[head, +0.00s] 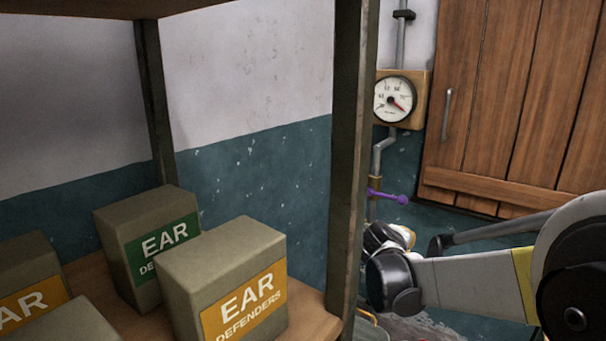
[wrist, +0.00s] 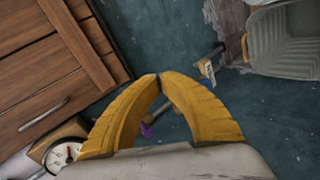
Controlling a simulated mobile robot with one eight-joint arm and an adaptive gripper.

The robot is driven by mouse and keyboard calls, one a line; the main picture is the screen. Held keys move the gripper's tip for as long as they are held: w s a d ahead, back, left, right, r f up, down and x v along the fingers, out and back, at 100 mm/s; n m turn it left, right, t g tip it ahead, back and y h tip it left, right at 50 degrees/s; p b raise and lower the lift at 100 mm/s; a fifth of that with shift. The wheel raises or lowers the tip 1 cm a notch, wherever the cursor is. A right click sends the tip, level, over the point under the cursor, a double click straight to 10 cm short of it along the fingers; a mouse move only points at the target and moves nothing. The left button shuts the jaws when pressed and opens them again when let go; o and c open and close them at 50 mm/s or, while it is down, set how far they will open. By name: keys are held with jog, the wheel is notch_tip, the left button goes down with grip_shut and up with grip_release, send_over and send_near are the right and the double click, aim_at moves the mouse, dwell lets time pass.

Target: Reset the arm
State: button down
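My gripper (wrist: 160,78) shows in the wrist view as two yellow fingers whose tips meet. Nothing shows held between them. Through the gap behind the tips I see a purple valve handle (wrist: 147,130), which is beyond the fingers and not gripped. In the head view my arm (head: 470,282) reaches in from the right edge, bent and low, right of the shelf post. The gripper fingers cannot be made out there.
A shelf post (head: 352,160) stands left of my arm. Boxes of ear defenders (head: 222,285) sit on the shelf. A pressure gauge (head: 394,100), the purple handle (head: 388,196) and a wooden door (head: 520,100) are on the wall behind. A grey ribbed container (wrist: 285,42) is at upper right.

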jog(key=s+a+m+y, duration=0.2)
jog(key=s, duration=0.9)
jog(key=s+a+f+m+g+y, duration=0.1)
jog(key=s+a+m+y, duration=0.1)
jog(key=s, duration=0.9)
jog(key=s+a+f+m+g+y, duration=0.1)
jog(key=s+a+m+y, duration=0.2)
jog(key=s, duration=0.8)
jog(key=shift+a+f+m, duration=0.15)
jog(key=shift+a+m, duration=0.1)
jog(key=shift+m, duration=0.35)
